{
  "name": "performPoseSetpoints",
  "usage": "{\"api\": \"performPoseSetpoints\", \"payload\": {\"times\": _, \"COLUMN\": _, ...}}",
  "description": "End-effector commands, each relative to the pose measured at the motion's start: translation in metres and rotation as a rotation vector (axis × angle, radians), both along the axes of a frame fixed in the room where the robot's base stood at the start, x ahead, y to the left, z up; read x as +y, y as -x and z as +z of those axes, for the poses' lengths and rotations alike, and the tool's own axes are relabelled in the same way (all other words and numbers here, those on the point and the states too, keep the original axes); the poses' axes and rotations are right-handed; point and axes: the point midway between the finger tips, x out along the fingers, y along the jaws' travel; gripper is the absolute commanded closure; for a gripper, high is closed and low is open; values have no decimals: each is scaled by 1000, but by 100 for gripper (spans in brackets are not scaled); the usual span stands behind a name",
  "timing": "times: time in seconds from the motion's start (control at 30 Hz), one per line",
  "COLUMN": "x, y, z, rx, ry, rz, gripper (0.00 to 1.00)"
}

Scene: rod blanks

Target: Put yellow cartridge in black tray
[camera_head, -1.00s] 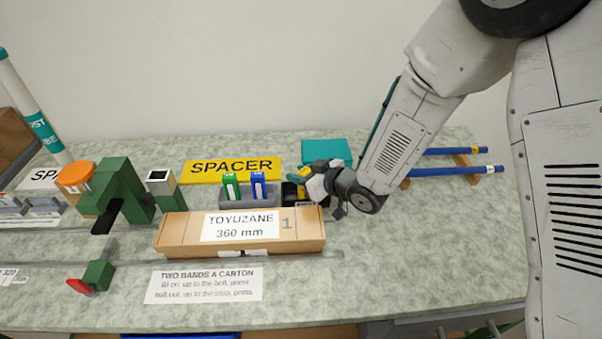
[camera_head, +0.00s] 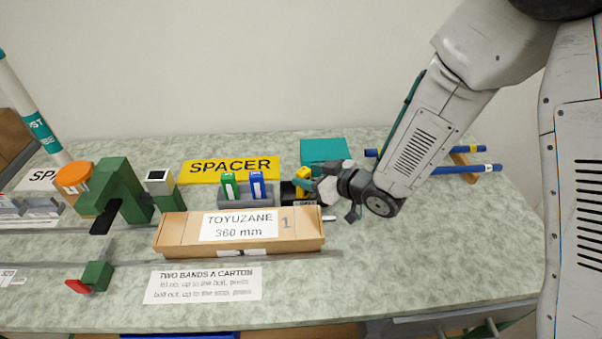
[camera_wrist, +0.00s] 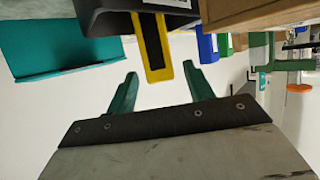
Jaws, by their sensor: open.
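The yellow cartridge (camera_head: 302,179) stands in the small black tray (camera_head: 288,193), beside the grey holder, in the head view. In the wrist view the yellow cartridge (camera_wrist: 153,58) sticks out of the black tray (camera_wrist: 115,22), and the tray hides its other end. My gripper (camera_head: 322,186) is just right of the tray. Its two green fingers (camera_wrist: 158,82) are open and apart, with the cartridge's end near the gap between their tips. They do not hold it.
A grey holder (camera_head: 236,200) with a green cartridge (camera_head: 229,185) and a blue cartridge (camera_head: 257,184) adjoins the tray. A long carton (camera_head: 180,235) lies in front. A teal box (camera_head: 325,150) is behind my gripper; blue rods (camera_head: 470,170) lie right. The front-right tabletop is clear.

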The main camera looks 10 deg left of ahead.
Motion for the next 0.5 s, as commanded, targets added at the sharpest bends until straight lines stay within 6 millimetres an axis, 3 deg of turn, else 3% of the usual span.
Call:
{"api": "performPoseSetpoints", "payload": {"times": 0.2, "x": -39, "y": 21, "z": 19, "rx": -2, "ry": 0, "rz": -4, "gripper": 48}}
{"api": "performPoseSetpoints", "payload": {"times": 0.5, "x": -63, "y": 37, "z": 30, "rx": -1, "ry": -1, "rz": 0, "gripper": 48}}
